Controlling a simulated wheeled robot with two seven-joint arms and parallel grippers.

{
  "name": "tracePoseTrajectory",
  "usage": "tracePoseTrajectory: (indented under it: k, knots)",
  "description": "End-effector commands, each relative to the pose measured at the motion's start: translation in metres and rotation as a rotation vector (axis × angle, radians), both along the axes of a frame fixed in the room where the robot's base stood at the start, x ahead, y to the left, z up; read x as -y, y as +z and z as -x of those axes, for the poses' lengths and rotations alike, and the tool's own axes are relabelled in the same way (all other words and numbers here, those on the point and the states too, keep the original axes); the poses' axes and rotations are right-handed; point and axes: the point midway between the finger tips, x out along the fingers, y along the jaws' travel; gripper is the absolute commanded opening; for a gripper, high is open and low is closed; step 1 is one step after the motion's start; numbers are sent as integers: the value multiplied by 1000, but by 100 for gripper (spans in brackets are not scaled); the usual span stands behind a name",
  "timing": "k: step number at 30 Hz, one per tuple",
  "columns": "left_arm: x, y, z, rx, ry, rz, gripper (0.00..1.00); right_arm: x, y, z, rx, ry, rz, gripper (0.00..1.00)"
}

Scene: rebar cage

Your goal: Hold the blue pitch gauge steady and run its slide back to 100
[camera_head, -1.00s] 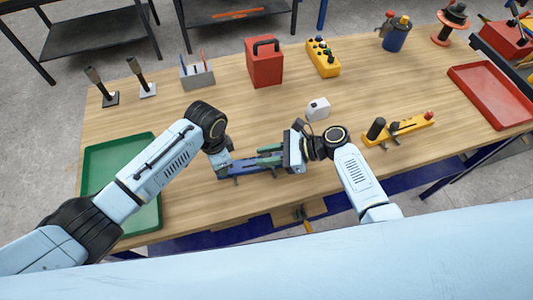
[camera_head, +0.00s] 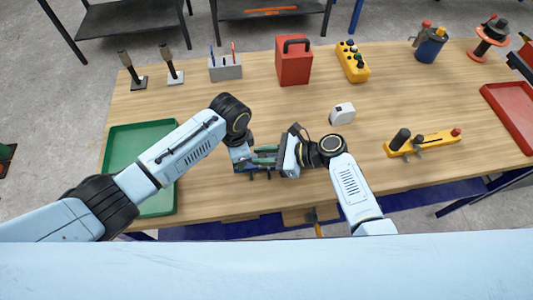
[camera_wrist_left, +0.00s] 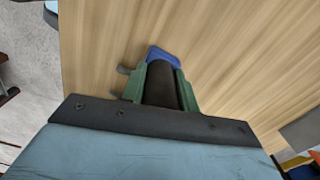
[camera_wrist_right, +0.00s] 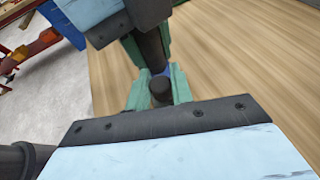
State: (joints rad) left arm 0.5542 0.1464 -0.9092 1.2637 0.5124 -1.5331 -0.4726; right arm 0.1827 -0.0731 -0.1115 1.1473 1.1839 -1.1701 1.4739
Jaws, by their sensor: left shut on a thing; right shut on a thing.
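The blue pitch gauge (camera_wrist_left: 163,55) is mostly hidden by my grippers near the table's front edge. In the left wrist view the green fingers of my left gripper (camera_wrist_left: 165,82) are shut around its dark cylindrical grip (camera_wrist_left: 160,88), with a blue end beyond. My right gripper (camera_wrist_right: 160,88) is shut on a dark round knob (camera_wrist_right: 161,87), with a bit of blue behind it. In the head view my right gripper (camera_head: 265,155) is close beside my left gripper (camera_head: 246,161). The slide's scale and its reading cannot be made out.
A yellow gauge-like tool (camera_head: 430,142) with a dark grip lies to the right. A white rounded object (camera_head: 342,114) sits behind my right gripper. A green tray (camera_head: 114,150) is at left, a red tray (camera_head: 505,112) at right.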

Motion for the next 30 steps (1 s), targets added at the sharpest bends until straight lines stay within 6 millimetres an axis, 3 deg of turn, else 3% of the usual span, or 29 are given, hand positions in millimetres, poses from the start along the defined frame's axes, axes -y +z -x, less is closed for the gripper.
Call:
tracePoseTrajectory:
  k: [1,6,17,30]
  knots:
    - [4,1,1,2,-4,5,0,-4,0,2,-2,6,-3,24]
    - [3,1,0,2,-3,6,0,-3,0,2,-2,6,-3,45]
    - [2,1,0,2,-2,5,0,4,2,2,-1,2,-1,45]
    - [2,1,0,1,-2,4,0,81,33,18,0,3,1,45]
